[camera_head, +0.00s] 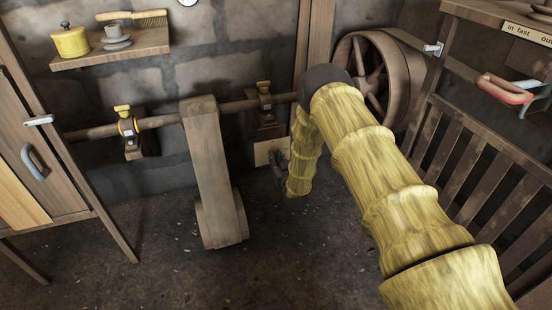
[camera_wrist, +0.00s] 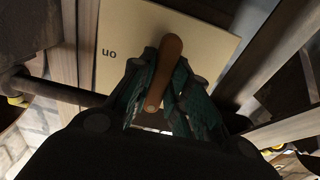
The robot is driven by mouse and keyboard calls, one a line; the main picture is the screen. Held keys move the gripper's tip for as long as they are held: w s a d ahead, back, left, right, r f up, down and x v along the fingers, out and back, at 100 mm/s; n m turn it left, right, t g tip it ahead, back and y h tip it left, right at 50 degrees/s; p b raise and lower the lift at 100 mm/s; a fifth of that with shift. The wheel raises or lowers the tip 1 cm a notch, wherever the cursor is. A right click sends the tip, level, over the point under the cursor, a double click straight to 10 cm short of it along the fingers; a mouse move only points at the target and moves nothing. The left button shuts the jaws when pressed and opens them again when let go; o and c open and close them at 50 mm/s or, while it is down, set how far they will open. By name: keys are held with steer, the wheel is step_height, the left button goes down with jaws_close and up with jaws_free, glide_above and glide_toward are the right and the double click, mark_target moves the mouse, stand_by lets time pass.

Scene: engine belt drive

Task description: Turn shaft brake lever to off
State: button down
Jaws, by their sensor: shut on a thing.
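The shaft brake lever (camera_wrist: 167,66) is a brown rounded bar in the wrist view, standing in front of a cream label plate (camera_wrist: 120,28). In the head view the plate (camera_head: 266,152) shows as a small pale patch under the shaft, and my yellow-sleeved arm hides the lever there.
A wooden shaft (camera_head: 158,122) runs along the stone wall to a large spoked wheel (camera_head: 372,75) at right. A wooden belt (camera_head: 212,165) hangs from the shaft. A slatted wooden barrier (camera_head: 480,165) stands right of my arm. Bare floor (camera_head: 150,265) lies at the front left.

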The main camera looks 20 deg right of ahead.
steer(key=shift+s+f, duration=0.1)
steer(key=c, duration=1.4)
jaws_free()
steer(key=shift+o, duration=0.2)
steer(key=s, duration=1.2)
steer(key=shift+d, duration=0.25)
